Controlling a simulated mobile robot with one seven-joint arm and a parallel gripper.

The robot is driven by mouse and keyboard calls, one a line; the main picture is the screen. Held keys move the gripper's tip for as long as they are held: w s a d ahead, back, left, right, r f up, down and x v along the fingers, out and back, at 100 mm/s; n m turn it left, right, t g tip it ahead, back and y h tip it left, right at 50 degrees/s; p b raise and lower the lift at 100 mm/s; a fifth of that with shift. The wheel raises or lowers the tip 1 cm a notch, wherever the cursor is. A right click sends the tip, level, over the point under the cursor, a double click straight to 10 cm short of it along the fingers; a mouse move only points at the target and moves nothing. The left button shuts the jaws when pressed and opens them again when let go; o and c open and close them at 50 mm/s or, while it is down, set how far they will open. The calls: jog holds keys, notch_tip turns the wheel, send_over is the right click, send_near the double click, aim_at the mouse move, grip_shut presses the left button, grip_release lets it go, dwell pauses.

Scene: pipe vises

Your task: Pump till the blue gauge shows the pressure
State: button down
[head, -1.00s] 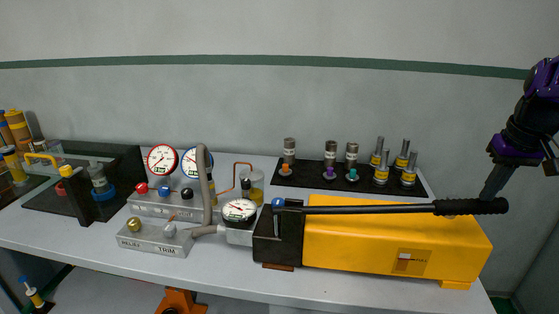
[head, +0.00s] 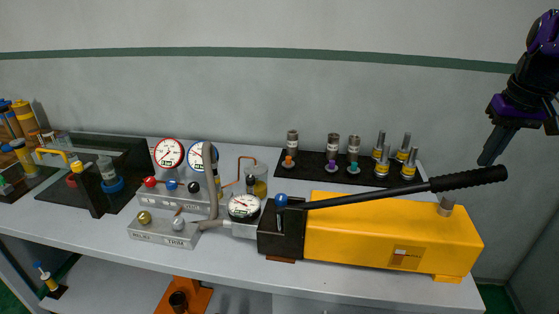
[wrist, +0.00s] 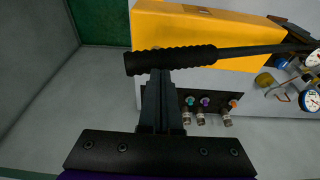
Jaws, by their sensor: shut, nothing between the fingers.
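The yellow pump (head: 390,232) lies on the bench with its black lever (head: 470,179) tilted up to the right. My gripper (head: 487,162) is shut and empty, its fingertips at the upper edge of the lever's ribbed grip. In the wrist view the shut fingers (wrist: 158,78) end at the ribbed grip (wrist: 170,58); whether they touch it I cannot tell. The blue-rimmed gauge (head: 203,155) stands at the back of the manifold (head: 190,203), beside the red-rimmed gauge (head: 169,153). A hose partly covers the blue gauge, and its needle is too small to read.
A black-rimmed gauge (head: 243,207) sits at the pump's left end. A valve block (head: 163,231) with RELAX and TRIM labels stands in front. A black mat (head: 330,176) with several fittings lies behind the pump.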

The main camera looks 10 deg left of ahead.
aim_at(488, 172)
jog(key=shift+f, duration=0.25)
dwell(0.3)
jog(key=shift+d+f+b, duration=0.25)
jog(key=shift+f+b, duration=0.4)
jog(key=shift+f, duration=0.3)
jog(key=shift+d+f+b, duration=0.25)
jog(key=shift+f+b, duration=0.35)
jog(key=shift+f, duration=0.3)
jog(key=shift+a+r+p, duration=0.3)
jog(key=shift+r+p, duration=0.35)
jog(key=shift+r, duration=0.25)
jog(key=shift+a+r+p, duration=0.25)
jog(key=shift+r+p, duration=0.35)
jog(key=shift+r, duration=0.65)
